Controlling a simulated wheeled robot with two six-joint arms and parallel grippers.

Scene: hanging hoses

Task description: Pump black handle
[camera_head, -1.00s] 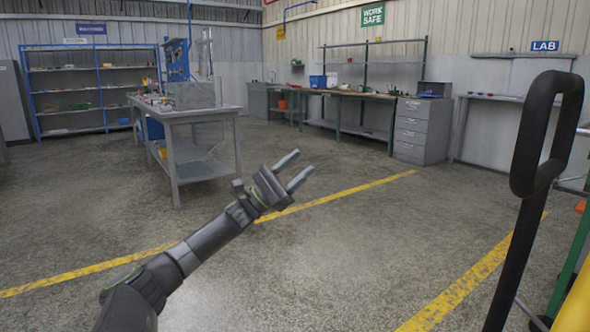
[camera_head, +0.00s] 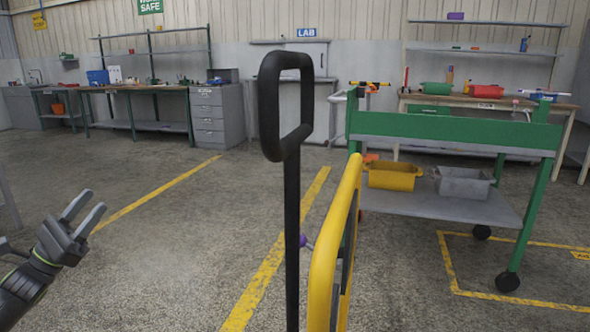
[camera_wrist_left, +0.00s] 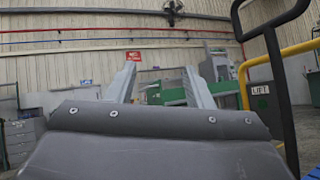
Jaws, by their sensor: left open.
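The black handle (camera_head: 291,170) stands upright near the middle of the head view, a long bar with a closed loop at its top. It also shows at the right of the left wrist view (camera_wrist_left: 277,75). My left gripper (camera_head: 88,212) is at the lower left of the head view, open and empty, well to the left of the handle and apart from it. Its two fingers (camera_wrist_left: 160,85) show spread in the left wrist view with nothing between them. The handle's lower end is out of the head view. My right gripper is not in view.
A yellow rail (camera_head: 330,250) stands just right of the handle. A green cart (camera_head: 455,130) with a yellow bin (camera_head: 393,176) and a grey bin (camera_head: 462,183) is behind it at right. Benches and a grey drawer cabinet (camera_head: 216,115) line the back wall. Floor left of the handle is clear.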

